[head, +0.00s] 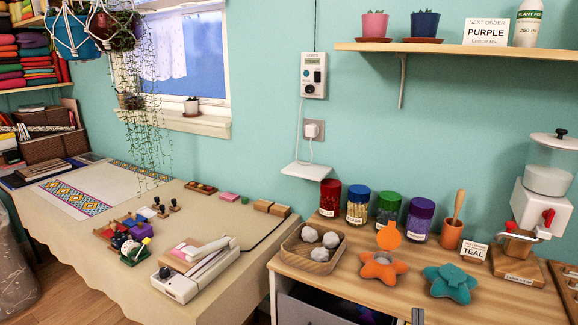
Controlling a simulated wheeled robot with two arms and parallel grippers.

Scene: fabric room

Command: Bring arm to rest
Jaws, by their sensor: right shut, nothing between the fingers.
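Only the tip of my right gripper (417,315) shows, at the bottom edge of the head view, in front of the wooden worktop's front edge. It is shut and empty, and apart from the things on the worktop as far as I can see. The rest of my right arm is out of the picture. My left gripper and arm are not in view.
The wooden worktop (490,300) bears an orange star-shaped piece (382,270), a teal one (450,283), a tray of pale balls (296,255), several jars and a white hand-cranked machine (541,205). A cloth-covered table (75,262) stands left, past a gap.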

